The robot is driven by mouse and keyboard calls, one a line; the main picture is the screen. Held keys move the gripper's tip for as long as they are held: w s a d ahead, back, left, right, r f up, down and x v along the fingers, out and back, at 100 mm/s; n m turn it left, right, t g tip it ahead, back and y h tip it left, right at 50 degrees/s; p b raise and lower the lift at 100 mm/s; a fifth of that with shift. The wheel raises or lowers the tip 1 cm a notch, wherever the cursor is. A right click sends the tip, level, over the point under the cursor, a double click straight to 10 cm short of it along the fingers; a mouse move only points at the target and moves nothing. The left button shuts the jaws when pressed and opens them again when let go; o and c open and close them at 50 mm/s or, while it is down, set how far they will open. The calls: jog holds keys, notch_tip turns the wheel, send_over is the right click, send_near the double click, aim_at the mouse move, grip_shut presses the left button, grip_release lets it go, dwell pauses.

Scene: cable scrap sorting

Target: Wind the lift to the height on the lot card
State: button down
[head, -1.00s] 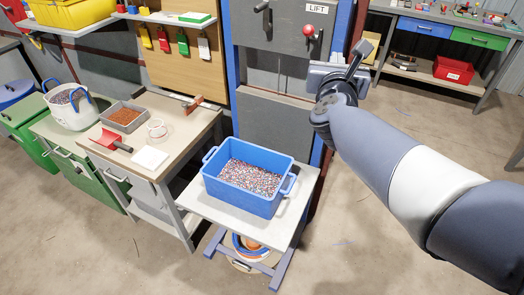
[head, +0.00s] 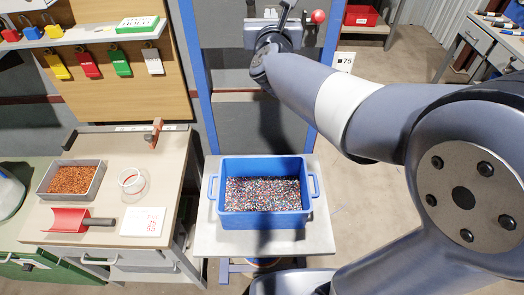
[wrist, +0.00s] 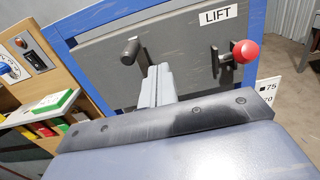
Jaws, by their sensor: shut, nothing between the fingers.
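The lift's dark grey panel (wrist: 190,60), labelled LIFT, fills the upper wrist view. A dark handle (wrist: 130,50) sticks out at its left, and a lever with a red ball knob (wrist: 245,52) is at its right; the knob also shows in the head view (head: 318,16). My gripper (wrist: 160,72) is shut and empty, its pale fingers just right of the dark handle; contact cannot be told. A blue crate (head: 262,221) of mixed granules stands on the lift's pale platform (head: 225,240).
A white scale plate reading 75 (head: 345,62) is right of the lift frame; the wrist view also shows 70 below. The left bench (head: 110,185) holds a tray of orange granules (head: 70,180), a red scoop (head: 68,219) and a clear round dish (head: 131,181). Padlocks and tags hang behind.

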jog(key=shift+w+a+b, duration=0.15)
jog(key=shift+w+b, duration=0.5)
jog(key=shift+w, duration=2.15)
